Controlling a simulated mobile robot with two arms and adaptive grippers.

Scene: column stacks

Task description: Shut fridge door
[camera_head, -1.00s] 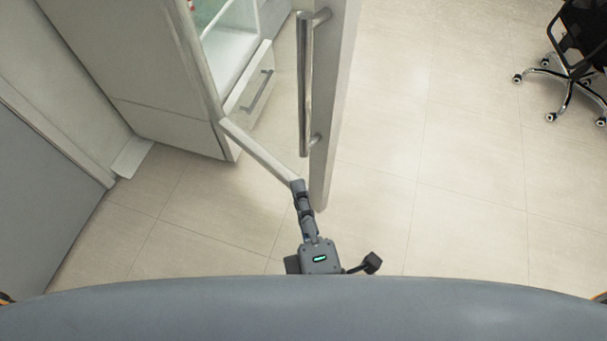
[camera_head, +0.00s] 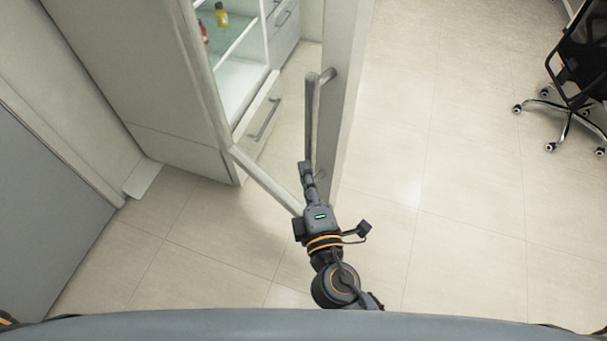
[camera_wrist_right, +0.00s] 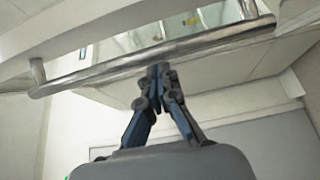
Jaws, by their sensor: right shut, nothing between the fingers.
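The fridge (camera_head: 172,100) stands at the left in the head view, its lit interior and shelves showing. Its light door (camera_head: 347,95) stands open, with a metal bar handle (camera_head: 312,125) on it. My right gripper (camera_head: 305,166) is shut and empty at the lower end of the handle. In the right wrist view the handle (camera_wrist_right: 95,75) crosses the picture, and the closed fingertips (camera_wrist_right: 158,69) are right by the bar. I cannot tell whether they touch it. My left gripper is not in view.
A red bottle (camera_head: 203,32) and a yellow one (camera_head: 221,14) stand inside the fridge. A black office chair (camera_head: 580,75) is at the far right. The tiled floor (camera_head: 440,180) between door and chair is clear.

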